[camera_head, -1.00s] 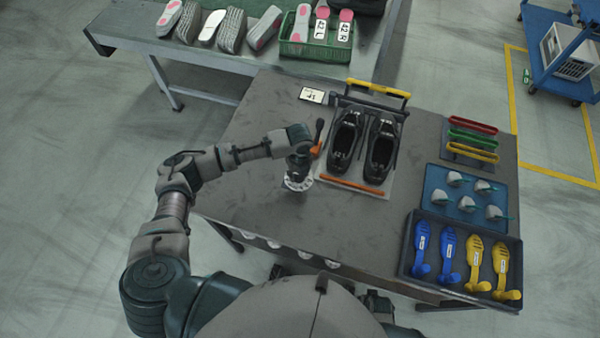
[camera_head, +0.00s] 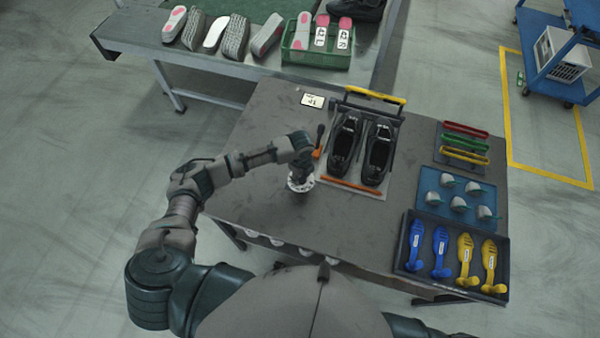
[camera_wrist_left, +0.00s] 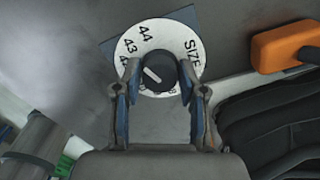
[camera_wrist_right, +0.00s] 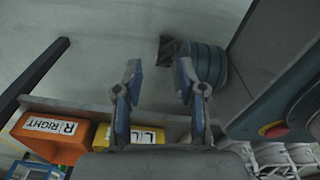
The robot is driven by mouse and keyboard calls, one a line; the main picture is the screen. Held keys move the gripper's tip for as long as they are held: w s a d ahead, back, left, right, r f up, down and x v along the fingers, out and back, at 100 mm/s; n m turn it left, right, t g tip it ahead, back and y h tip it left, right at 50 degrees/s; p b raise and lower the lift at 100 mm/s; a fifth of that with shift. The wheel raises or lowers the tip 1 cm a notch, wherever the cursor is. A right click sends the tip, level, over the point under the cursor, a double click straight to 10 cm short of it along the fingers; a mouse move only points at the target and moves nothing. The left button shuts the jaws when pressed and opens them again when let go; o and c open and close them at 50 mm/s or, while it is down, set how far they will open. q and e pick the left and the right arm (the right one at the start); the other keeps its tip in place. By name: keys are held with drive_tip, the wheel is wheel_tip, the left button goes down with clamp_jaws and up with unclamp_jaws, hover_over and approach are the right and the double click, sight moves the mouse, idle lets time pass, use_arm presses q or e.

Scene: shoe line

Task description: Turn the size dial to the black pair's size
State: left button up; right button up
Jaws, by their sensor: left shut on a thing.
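The size dial (camera_head: 300,184) is a white disc on the table, left of the black pair. In the left wrist view its disc (camera_wrist_left: 134,37) shows 44, 43, part of another number and the word SIZE. My left gripper (camera_wrist_left: 158,80) is shut on its black knob (camera_wrist_left: 160,68), whose white pointer aims up-left; the exact number is unclear. The black pair (camera_head: 362,150) stands in a holder on the table; its size marks are too small to read. My right gripper (camera_wrist_right: 158,80) is open and empty, outside the head view.
A small card (camera_head: 312,100) lies behind the dial, unreadable. An orange handle (camera_wrist_left: 285,45) is close right of my left gripper. Trays of blue and yellow pieces (camera_head: 440,250) are at right. A green crate (camera_head: 315,60) holds insoles marked 42. The front-left table is clear.

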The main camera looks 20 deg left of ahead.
use_arm(q)
drive_tip(key=shift+s+n+p, duration=0.2)
drive_tip(key=shift+n+p, duration=0.1)
drive_tip(key=shift+p, duration=0.05)
drive_tip(key=n+p, duration=0.3)
drive_tip(key=p, duration=0.1)
drive_tip(key=shift+d+n+p, duration=0.1)
drive_tip(key=shift+n+p, duration=0.25)
drive_tip(key=shift+n, duration=0.05)
drive_tip(key=shift+f+n+p, duration=0.1)
drive_tip(key=shift+n+p, duration=1.3)
drive_tip(key=shift+n, duration=0.2)
use_arm(e)
wheel_tip(320, 180, up, 8)
drive_tip(key=s, duration=0.1)
drive_tip(key=shift+d, duration=0.2)
drive_tip(key=shift+s+r, duration=0.1)
drive_tip(key=shift+r, duration=0.05)
use_arm(q)
drive_tip(key=o, duration=1.1)
drive_tip(key=shift+w, duration=0.1)
drive_tip(key=shift+o, duration=0.2)
drive_tip(key=shift+w, duration=0.1)
wheel_tip(320, 180, up, 12)
use_arm(e)
drive_tip(key=shift+d, duration=0.1)
use_arm(q)
drive_tip(key=shift+d+f, duration=0.1)
